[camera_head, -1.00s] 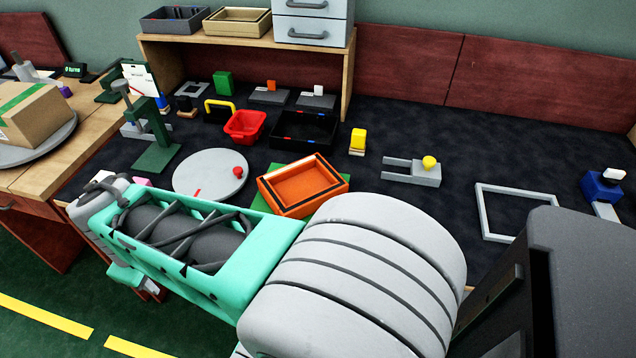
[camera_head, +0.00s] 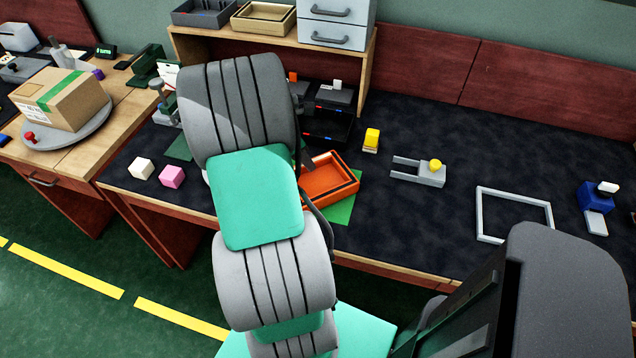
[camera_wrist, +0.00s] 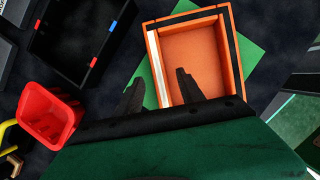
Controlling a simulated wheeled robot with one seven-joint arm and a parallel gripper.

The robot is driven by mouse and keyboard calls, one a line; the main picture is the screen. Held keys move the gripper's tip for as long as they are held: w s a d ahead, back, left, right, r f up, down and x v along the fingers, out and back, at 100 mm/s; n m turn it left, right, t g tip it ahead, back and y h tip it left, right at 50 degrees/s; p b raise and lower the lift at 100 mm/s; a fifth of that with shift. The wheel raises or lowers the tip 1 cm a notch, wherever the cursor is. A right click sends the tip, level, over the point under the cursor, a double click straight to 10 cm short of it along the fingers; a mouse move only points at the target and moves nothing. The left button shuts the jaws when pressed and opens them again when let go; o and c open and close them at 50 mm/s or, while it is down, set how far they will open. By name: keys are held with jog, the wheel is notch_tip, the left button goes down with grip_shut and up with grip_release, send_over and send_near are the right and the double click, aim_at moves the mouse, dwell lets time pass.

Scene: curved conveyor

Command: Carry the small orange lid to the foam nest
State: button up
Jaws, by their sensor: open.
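An orange open-topped box or lid (camera_head: 330,178) lies on a green mat (camera_head: 341,211) near the front of the bench; I cannot tell whether it is the small lid. It also shows in the wrist view (camera_wrist: 235,70), with its rim up and a pale strip along its left side. My gripper (camera_wrist: 160,90) is open, its two dark fingers apart over the box's near left part. In the head view my arm hides part of the box. I cannot make out the foam nest for certain.
A red bin (camera_wrist: 48,112) and a black tray (camera_wrist: 80,35) lie left of the box in the wrist view. A grey fixture with a yellow knob (camera_head: 432,174) and a grey frame (camera_head: 480,215) stand to the right.

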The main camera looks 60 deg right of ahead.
jog(key=shift+x, duration=1.05)
jog(key=shift+a, duration=0.1)
grip_shut()
